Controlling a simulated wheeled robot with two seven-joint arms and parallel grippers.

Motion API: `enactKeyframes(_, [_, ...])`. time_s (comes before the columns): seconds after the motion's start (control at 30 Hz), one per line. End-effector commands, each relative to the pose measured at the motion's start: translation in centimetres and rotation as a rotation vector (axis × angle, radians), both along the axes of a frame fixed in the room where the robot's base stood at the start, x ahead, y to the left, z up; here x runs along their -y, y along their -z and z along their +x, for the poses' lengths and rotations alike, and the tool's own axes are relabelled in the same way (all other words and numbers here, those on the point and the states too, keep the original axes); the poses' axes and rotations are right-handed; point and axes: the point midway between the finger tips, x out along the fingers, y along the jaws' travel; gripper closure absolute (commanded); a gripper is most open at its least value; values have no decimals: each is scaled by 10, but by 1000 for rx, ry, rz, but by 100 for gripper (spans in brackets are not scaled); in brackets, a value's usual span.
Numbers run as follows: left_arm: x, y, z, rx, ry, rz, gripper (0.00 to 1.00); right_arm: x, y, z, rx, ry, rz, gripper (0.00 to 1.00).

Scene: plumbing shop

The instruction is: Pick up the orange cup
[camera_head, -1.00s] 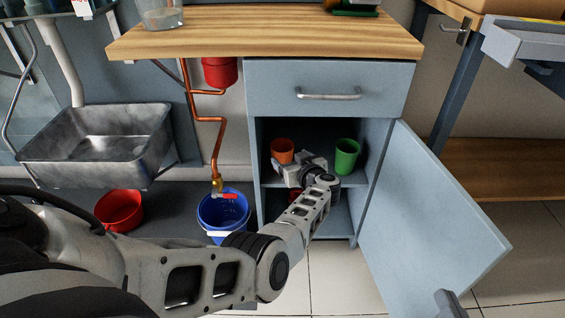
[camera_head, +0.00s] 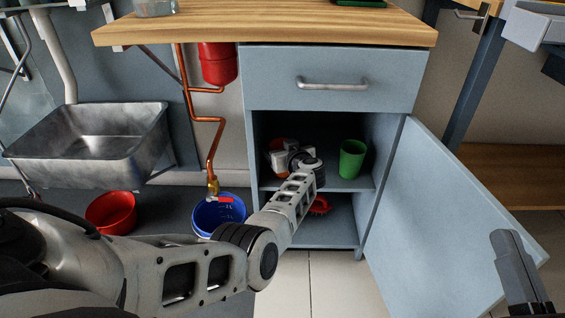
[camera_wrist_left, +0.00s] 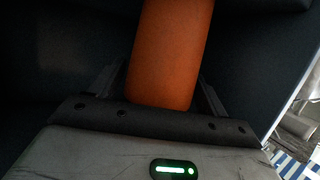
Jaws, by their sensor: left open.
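The orange cup (camera_head: 278,143) is on the upper shelf inside the open cabinet, mostly hidden behind my left gripper (camera_head: 275,156). In the left wrist view the orange cup (camera_wrist_left: 172,50) lies between the two dark fingers of my left gripper (camera_wrist_left: 160,85). The fingers are open, one on each side of the cup. Whether they touch it is hard to tell in the dark. Part of my right gripper (camera_head: 515,265) shows at the lower right, in front of the cabinet door; its jaw opening is unclear.
A green cup (camera_head: 352,158) stands on the same shelf to the right. A red object (camera_head: 320,205) lies on the lower shelf. The cabinet door (camera_head: 440,215) is swung open to the right. A blue bucket (camera_head: 215,218) and a red bowl (camera_head: 110,212) stand on the floor left.

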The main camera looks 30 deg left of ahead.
Motion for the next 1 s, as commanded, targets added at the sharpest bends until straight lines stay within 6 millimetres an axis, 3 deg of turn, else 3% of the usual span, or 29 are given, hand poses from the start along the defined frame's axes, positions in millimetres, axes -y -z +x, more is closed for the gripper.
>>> enactKeyframes(0.13, [0, -1, 0, 1, 0, 1, 24, 0, 0, 0, -1, 0, 0, 100])
enactKeyframes(0.27, [0, -1, 0, 1, 0, 1, 57, 0, 0, 0, -2, -1, 0, 100])
enactKeyframes(0.7, [0, -5, 0, 0, -1, 1, 57, -1, -2, 0, -27, -9, 8, 100])
enactKeyframes(1.0, [-3, -27, -2, 0, -5, 0, 57, -7, 39, -17, -394, -48, 94, 100])
